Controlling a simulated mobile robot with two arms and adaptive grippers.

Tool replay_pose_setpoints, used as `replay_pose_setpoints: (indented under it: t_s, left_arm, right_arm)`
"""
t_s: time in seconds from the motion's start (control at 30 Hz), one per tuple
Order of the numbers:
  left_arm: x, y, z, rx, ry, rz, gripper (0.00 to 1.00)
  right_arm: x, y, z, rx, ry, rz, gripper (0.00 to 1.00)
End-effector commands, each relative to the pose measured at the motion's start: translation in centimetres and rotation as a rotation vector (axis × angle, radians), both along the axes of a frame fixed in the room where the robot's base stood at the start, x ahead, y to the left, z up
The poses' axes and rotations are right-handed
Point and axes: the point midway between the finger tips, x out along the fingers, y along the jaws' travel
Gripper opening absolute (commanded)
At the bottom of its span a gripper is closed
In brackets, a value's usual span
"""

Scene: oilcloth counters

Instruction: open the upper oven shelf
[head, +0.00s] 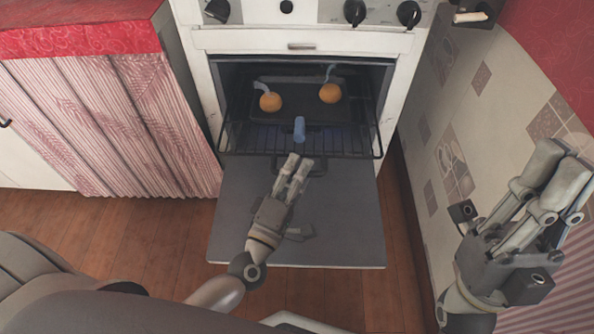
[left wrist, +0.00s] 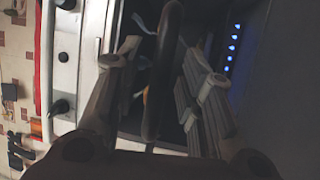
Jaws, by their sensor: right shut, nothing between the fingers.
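The oven (head: 198,62) stands with its grey door (head: 345,215) folded down. Inside, a wire shelf (head: 235,140) reaches out a little over the door's inner edge. A dark loop handle (head: 318,172) shows at the shelf's front; in the left wrist view the dark bar (left wrist: 163,75) stands between the fingers. My left gripper (head: 297,168) is over the door at this handle, with its fingers (left wrist: 165,85) apart on either side of the bar. I cannot tell whether they touch it. My right gripper (head: 560,165) is shut and empty, at the right by the tiled side panel.
A dark tray (head: 300,108) in the oven holds two orange round things (head: 271,102) (head: 330,92). A small blue upright thing (head: 299,130) is behind my left fingertips. A curtained counter (head: 130,120) stands left, a tiled panel (head: 460,110) right. Wooden floor (head: 140,235) is clear at left.

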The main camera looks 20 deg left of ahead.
Motion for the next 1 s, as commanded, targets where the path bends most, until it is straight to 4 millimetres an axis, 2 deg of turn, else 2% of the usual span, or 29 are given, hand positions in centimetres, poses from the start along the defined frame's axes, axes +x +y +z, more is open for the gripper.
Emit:
replay_pose_setpoints:
  t_s: [0.13, 0.27, 0.5, 0.7, 0.83, 1.0]
  left_arm:
    - [-0.3, 0.0, -0.1, 0.000, 0.001, 0.000, 0.35]
    - [-1.9, 0.2, -0.4, 0.002, 0.003, -0.002, 0.35]
    - [-7.0, 0.8, -1.4, 0.003, 0.006, -0.002, 0.35]
    - [-10.3, 1.2, -1.9, 0.001, 0.004, -0.002, 0.35]
    - [-11.4, 1.4, -2.0, 0.000, 0.001, -0.001, 0.35]
    - [-11.8, 1.4, -2.0, -0.001, 0.000, 0.000, 0.35]
  right_arm:
    - [0.0, 0.1, 0.0, 0.000, 0.002, 0.002, 0.00]
    - [0.0, 0.0, 0.0, 0.000, 0.001, 0.002, 0.00]
    - [0.0, 0.0, 0.0, 0.000, 0.001, 0.001, 0.00]
    - [0.0, 0.0, 0.0, 0.000, 0.001, 0.001, 0.00]
    - [0.0, 0.0, 0.0, 0.000, 0.001, 0.001, 0.00]
    - [0.0, 0.0, 0.0, 0.000, 0.001, 0.001, 0.00]
